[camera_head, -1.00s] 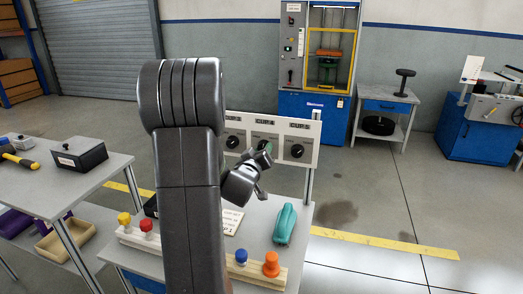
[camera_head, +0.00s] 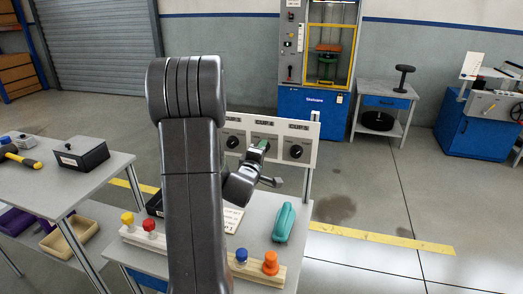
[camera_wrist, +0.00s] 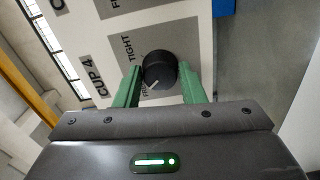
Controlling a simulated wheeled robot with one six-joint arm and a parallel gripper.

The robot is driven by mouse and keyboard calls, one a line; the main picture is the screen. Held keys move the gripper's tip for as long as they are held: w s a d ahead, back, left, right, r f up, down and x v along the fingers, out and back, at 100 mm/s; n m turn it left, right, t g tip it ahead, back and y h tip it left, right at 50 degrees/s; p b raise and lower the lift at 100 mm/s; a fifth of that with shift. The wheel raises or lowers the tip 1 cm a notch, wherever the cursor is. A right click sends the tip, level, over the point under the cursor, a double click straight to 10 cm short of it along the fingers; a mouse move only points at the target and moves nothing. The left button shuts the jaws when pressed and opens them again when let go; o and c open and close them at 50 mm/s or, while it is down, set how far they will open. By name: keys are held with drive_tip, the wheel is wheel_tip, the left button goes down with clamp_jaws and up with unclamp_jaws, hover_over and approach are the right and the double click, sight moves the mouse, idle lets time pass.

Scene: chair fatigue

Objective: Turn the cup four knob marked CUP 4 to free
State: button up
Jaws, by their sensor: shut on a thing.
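The black CUP 4 knob (camera_wrist: 160,70) sits on the white panel, with the CUP 4 label (camera_wrist: 73,79) beside it in the wrist view. My gripper (camera_wrist: 164,85) has its green fingers on both sides of the knob and is shut on it. The knob's white pointer line points down-left in that view, toward a partly hidden word starting with F. The word TIGHT (camera_wrist: 127,46) is farther up. In the head view my gripper (camera_head: 262,146) is at the panel's middle knob, which it mostly hides.
The panel (camera_head: 308,140) stands at the bench's back edge, with other knobs left (camera_head: 232,142) and right (camera_head: 296,151) of the middle one. A teal object (camera_head: 284,222) and a rack with blue and orange knobs (camera_head: 258,270) lie on the bench below.

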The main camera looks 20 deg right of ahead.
drive_tip(key=shift+n, duration=0.6)
drive_tip(key=o, duration=1)
drive_tip(key=v, duration=1.4)
drive_tip(key=shift+w+d, duration=0.1)
